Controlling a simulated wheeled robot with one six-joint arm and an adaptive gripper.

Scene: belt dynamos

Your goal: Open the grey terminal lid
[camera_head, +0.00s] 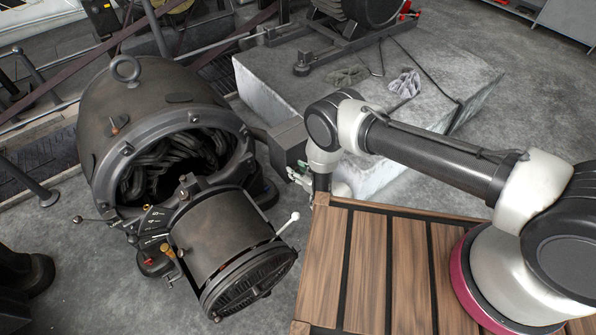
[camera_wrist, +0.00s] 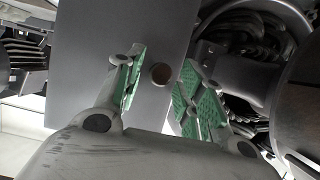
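The grey terminal lid (camera_wrist: 135,25) is a flat grey panel filling the upper middle of the wrist view. A small round brown-grey knob or hole (camera_wrist: 160,74) shows on it. The grey terminal box (camera_head: 284,143) sticks out from the right side of the large dynamo in the head view. My gripper (camera_wrist: 163,88) is open, its green-padded fingers spread on either side of the round feature, with a gap to each side. In the head view my gripper (camera_head: 300,178) is just below and right of the box. Whether the fingers touch the lid cannot be told.
The big dark dynamo (camera_head: 150,110) has an open front with coils. A smaller drum-shaped machine (camera_head: 222,238) with levers stands before it. A concrete block (camera_head: 455,75) with gloves (camera_head: 405,84) lies behind my arm.

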